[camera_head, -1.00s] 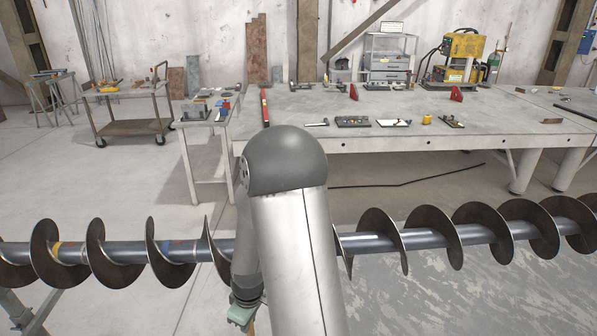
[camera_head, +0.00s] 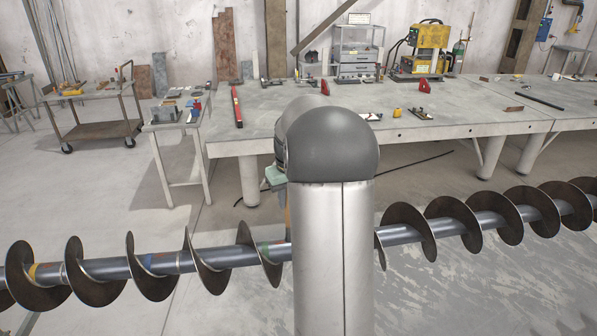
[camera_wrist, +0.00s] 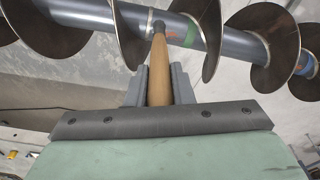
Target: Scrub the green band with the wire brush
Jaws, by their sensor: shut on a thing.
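The auger shaft (camera_head: 110,268) runs across the head view with dark spiral flights. The green band (camera_head: 264,248) shows on the shaft just left of my arm; in the wrist view the green band (camera_wrist: 191,33) is between two flights. My gripper (camera_wrist: 158,88) is shut on the brush's wooden handle (camera_wrist: 159,72), which points away toward the shaft. The handle's dark far end (camera_wrist: 158,27) appears at the shaft, just left of the green band. The bristles cannot be made out, nor whether they touch. In the head view my arm hides most of the gripper.
A yellow band (camera_head: 33,272) and a blue band (camera_head: 150,262) lie farther left on the shaft. The flights stand close on both sides of the green band. A long workbench (camera_head: 480,120) with tools and a cart (camera_head: 95,130) stand behind.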

